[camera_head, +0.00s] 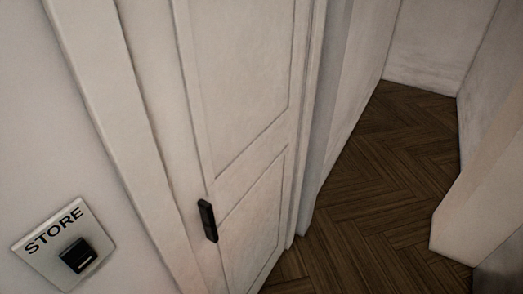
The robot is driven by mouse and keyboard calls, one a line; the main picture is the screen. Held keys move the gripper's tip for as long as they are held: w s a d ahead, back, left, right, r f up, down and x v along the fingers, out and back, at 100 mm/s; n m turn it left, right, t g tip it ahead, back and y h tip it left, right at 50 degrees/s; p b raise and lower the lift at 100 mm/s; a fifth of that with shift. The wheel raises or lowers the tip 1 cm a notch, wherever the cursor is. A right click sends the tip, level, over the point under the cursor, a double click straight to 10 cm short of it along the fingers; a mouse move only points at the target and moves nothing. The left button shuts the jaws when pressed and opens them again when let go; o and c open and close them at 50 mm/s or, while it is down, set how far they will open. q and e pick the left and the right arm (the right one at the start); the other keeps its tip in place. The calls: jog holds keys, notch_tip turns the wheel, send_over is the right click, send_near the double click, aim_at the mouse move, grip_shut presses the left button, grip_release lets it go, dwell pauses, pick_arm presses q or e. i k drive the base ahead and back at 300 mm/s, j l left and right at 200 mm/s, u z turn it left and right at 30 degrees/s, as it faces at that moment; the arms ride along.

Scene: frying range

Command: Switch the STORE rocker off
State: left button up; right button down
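The STORE switch plate (37,258) is a light plate on the wall at the lower left of the head view, with "STORE" in black letters. Its black rocker (78,255) sits below the lettering. I cannot tell from this view which way the rocker is set. Neither of my grippers shows in the view, and nothing touches the switch.
A white panelled door (240,90) stands right of the switch, with a black handle (208,220). A white door frame (115,110) lies between them. Dark herringbone floor (375,200) runs clear to the right. A pale wall corner (470,215) juts in at the right.

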aim_at(80, 255)
jog(key=k+j+u, duration=0.1)
jog(key=u, duration=0.3)
jog(key=j+u, duration=0.2)
jog(key=u, duration=0.2)
jog(key=k, duration=0.05)
